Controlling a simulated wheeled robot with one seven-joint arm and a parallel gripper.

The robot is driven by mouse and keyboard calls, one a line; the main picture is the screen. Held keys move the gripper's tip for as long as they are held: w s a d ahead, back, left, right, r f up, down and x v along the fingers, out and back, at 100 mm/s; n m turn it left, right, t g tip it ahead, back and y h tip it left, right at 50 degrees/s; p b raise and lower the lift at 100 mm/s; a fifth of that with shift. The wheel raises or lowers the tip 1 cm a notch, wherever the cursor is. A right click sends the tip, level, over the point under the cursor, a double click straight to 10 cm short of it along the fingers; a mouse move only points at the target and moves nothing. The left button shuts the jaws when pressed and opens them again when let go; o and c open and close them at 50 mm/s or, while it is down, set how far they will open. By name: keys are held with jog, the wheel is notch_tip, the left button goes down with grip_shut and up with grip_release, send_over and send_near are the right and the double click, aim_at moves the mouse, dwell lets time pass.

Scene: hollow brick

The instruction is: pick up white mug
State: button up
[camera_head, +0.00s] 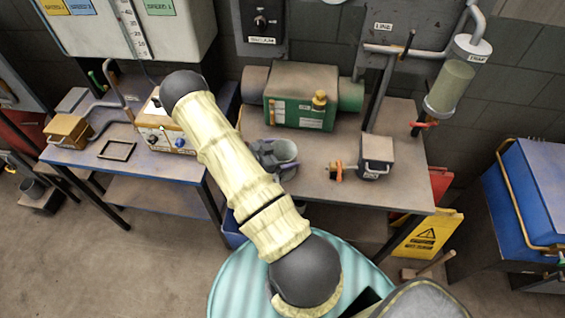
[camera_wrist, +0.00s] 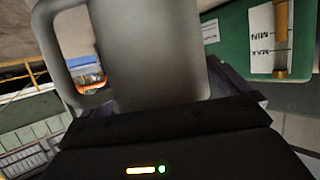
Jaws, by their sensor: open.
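The white mug (camera_head: 286,151) stands on the brown bench top (camera_head: 325,180), looking light grey in the shade. In the wrist view the mug (camera_wrist: 150,55) fills the upper middle, close to the camera, with its handle on the left. My gripper (camera_head: 268,158) is open and right at the mug, low over the bench. In the wrist view the jaws (camera_wrist: 172,105) lie at the mug's lower end, with finger parts showing to either side. I cannot tell whether they touch it. My arm hides part of the bench to the left.
A green machine (camera_head: 300,97) stands behind the mug. A small dark box (camera_head: 376,157) and an orange-and-black part (camera_head: 337,171) sit to its right. A blue bench (camera_head: 120,155) with a control box (camera_head: 163,130) is at left. The bench front right is clear.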

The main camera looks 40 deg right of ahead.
dwell(0.4)
jog(key=c, duration=1.1)
jog(key=shift+o, duration=0.2)
jog(key=shift+r, duration=0.15)
notch_tip(320, 180, up, 10)
jog(key=b, duration=0.2)
